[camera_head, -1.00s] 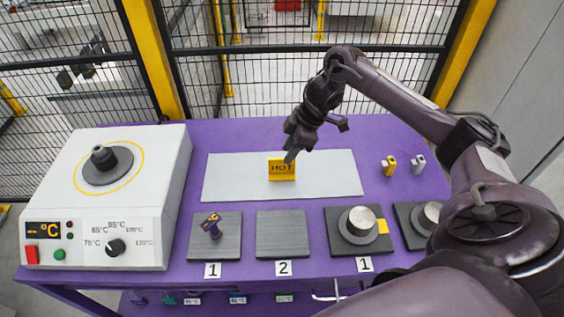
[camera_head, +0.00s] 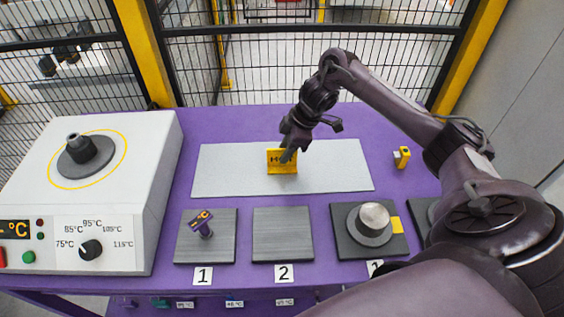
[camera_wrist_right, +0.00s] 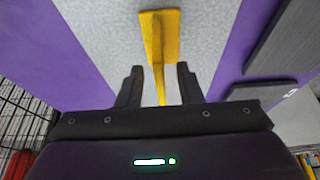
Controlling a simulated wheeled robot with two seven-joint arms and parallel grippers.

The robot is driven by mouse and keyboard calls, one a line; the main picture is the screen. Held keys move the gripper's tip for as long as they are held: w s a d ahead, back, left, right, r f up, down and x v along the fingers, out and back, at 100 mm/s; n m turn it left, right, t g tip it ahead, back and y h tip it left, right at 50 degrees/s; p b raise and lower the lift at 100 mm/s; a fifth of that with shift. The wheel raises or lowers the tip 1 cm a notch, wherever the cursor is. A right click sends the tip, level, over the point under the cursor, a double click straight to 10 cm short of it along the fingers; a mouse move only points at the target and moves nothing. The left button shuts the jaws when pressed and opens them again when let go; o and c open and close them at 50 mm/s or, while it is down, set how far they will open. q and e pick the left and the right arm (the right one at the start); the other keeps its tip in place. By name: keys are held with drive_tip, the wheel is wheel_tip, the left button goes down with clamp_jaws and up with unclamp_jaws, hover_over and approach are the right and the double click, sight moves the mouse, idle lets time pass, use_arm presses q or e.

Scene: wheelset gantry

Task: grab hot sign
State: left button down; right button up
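The yellow hot sign (camera_head: 282,166) stands on the light grey mat (camera_head: 220,178) on the purple table. Its lettering is partly covered by my gripper in the head view. My right gripper (camera_head: 287,155) is at the sign's upper edge. In the right wrist view, my right gripper (camera_wrist_right: 157,88) is open, with one finger on each side of the sign's thin upright plate (camera_wrist_right: 158,75). Gaps show between the plate and both fingers. My left gripper is in neither view.
A white heater box (camera_head: 100,200) with a dial stands at the left. Grey plates (camera_head: 283,235) line the front, one with a purple-handled tool (camera_head: 203,224), another with a metal cylinder (camera_head: 374,219). A small yellow item (camera_head: 402,157) stands right of the mat. A mesh fence is behind.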

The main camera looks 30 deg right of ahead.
sight(275, 166)
drive_tip(key=x, duration=0.4)
drive_tip(key=shift+w, duration=0.1)
drive_tip(key=shift+r, duration=0.1)
clamp_jaws()
